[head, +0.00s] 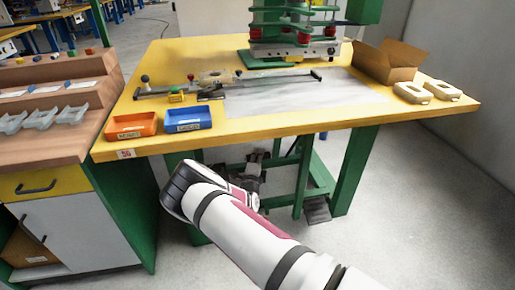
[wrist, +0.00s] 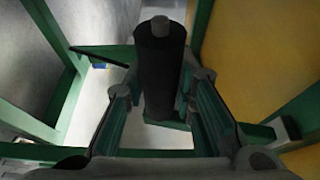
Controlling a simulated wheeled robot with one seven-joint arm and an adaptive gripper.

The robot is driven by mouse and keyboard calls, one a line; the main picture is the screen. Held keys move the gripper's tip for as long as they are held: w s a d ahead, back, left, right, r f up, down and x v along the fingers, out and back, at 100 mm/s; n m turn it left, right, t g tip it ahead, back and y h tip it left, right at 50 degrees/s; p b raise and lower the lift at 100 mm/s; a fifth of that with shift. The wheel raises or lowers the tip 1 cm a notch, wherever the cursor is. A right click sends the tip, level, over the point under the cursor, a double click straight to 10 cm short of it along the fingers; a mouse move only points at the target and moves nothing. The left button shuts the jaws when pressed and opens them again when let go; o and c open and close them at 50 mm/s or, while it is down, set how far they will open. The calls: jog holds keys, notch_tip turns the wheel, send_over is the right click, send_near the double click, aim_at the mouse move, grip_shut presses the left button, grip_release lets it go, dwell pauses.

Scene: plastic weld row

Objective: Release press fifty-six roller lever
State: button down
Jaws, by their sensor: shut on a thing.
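A dark upright roller (wrist: 160,65) with a grey pin at its end stands between the fingers of my gripper (wrist: 158,105) in the wrist view. The fingers are closed on its sides. It appears to be the roller lever of the press. In the head view my gripper (head: 252,172) is below the front edge of the yellow table (head: 262,128), by the green under-frame, and the roller cannot be made out clearly there. A tag reading 56 (head: 126,154) is on the table's front left corner. The green press (head: 295,38) stands at the back of the table.
Green legs and braces (head: 304,175) surround my gripper closely under the table. A dark pedal (head: 317,210) is near the floor to the right. An orange bin (head: 131,125), a blue bin (head: 188,118) and a cardboard box (head: 388,62) are on the table.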

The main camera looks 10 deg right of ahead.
jog(key=s+p, duration=0.2)
jog(key=g+p, duration=0.1)
jog(key=shift+s+f+y, duration=0.25)
jog(key=shift+s+y, duration=0.15)
jog(key=c, duration=1.3)
grip_release()
jog(key=shift+s+a, duration=0.1)
jog(key=v, duration=1.2)
